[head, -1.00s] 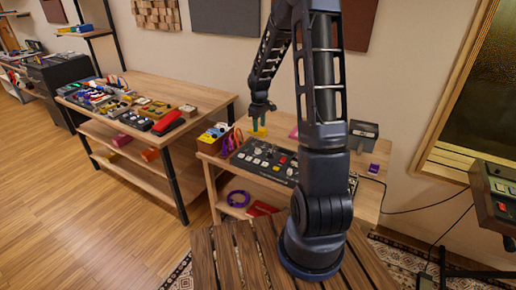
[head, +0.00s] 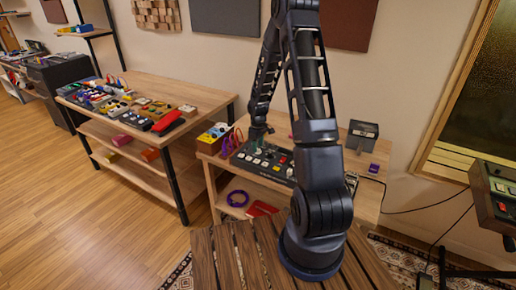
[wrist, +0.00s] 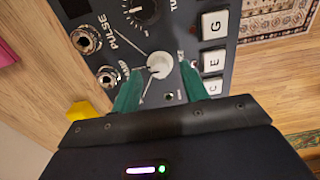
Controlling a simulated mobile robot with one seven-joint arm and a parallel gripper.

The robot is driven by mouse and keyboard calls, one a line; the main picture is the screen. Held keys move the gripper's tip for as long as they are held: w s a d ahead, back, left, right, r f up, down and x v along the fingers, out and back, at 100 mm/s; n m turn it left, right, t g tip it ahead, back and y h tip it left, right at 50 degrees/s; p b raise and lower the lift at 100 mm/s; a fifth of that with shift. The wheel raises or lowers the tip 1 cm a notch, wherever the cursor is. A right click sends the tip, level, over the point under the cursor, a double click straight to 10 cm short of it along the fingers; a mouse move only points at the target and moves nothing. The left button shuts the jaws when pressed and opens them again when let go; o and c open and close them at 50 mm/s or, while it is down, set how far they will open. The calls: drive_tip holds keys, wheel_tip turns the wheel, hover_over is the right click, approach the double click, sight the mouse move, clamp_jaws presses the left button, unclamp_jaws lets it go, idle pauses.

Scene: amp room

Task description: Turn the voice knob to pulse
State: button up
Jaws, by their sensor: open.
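The voice knob (wrist: 160,66) is a small pale round knob on a dark panel (wrist: 222,20) in the wrist view. Thin white lines fan out beside it, one running up-left to the word PULSE (wrist: 96,41). I cannot tell where the knob points. My gripper (wrist: 159,70) is open, with its green fingertips on either side of the knob and no clear contact. In the head view my gripper (head: 258,134) is down at the far left part of the control panel (head: 262,160), and the knob is hidden there.
White lettered keys (wrist: 213,58) lie right of the knob and jacks (wrist: 86,40) lie left. A yellow object (wrist: 84,110) is near the left finger. A yellow pedal (head: 212,135) and purple cable (head: 228,143) sit left of the panel, and a grey box (head: 362,134) right.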

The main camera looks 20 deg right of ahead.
drive_tip(key=shift+f, duration=0.75)
clamp_jaws()
drive_tip(key=shift+m, duration=0.3)
drive_tip(key=m, duration=0.4)
drive_tip(key=shift+m, duration=2)
